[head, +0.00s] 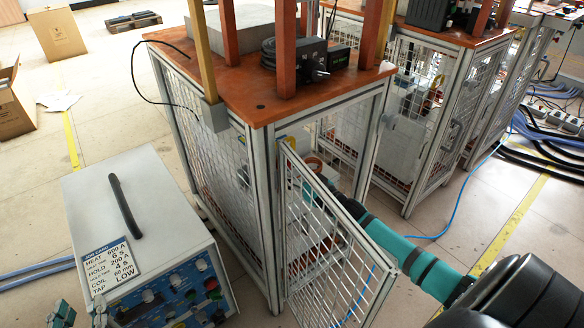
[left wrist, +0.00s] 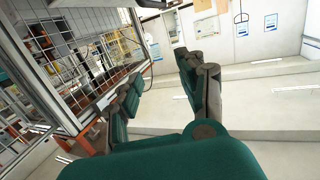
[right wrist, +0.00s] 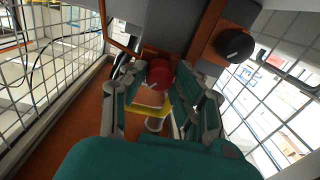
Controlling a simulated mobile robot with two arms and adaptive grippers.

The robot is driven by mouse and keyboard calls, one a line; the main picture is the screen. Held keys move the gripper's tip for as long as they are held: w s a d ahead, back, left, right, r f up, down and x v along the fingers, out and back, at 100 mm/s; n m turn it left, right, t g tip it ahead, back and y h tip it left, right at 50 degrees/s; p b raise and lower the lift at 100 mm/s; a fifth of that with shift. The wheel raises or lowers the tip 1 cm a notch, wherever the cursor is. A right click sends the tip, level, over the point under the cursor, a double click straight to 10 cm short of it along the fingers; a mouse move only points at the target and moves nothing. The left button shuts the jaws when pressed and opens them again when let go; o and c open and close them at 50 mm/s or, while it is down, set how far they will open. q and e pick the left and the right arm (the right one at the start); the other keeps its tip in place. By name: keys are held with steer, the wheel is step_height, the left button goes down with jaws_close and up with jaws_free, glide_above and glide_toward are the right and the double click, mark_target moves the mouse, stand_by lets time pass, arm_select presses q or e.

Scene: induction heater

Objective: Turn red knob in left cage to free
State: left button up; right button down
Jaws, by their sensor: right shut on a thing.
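The red knob (right wrist: 159,73) shows in the right wrist view, above a yellow part (right wrist: 150,106) and a metal stem. My right gripper (right wrist: 158,84) is inside the left cage (head: 262,118), with its fingers closed on either side of the knob. In the head view my right arm reaches in past the open mesh door (head: 335,245); the knob and right fingertips cannot be made out there. The knob's exact turn angle cannot be told. My left gripper (left wrist: 166,88) has its fingers apart and empty; in the head view its tips (head: 80,312) show at the bottom left.
A heater unit (head: 140,225) with a black handle and front controls stands left of the cage. A black round knob (right wrist: 234,45) is near my right gripper. Mesh walls enclose the right hand closely. Another cage (head: 425,110) stands behind. Blue cables (head: 530,140) lie at right.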

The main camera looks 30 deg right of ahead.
arm_select(q)
steer(key=s+a+f+g+y+p, duration=0.1)
steer(key=s+a+f+g+p, duration=0.1)
steer(key=s+f+g, duration=0.4)
steer(key=s+a+f+g+y+p, duration=0.2)
steer(key=s+f+g, duration=0.4)
steer(key=s, duration=0.4)
steer(key=shift+a+f+n+g+y+p, duration=0.35)
steer(key=shift+a+p, duration=0.25)
steer(key=shift+a, duration=0.55)
arm_select(e)
steer(key=shift+n+h, duration=0.3)
steer(key=shift+n, duration=7.7)
steer(key=c, duration=1)
jaws_free()
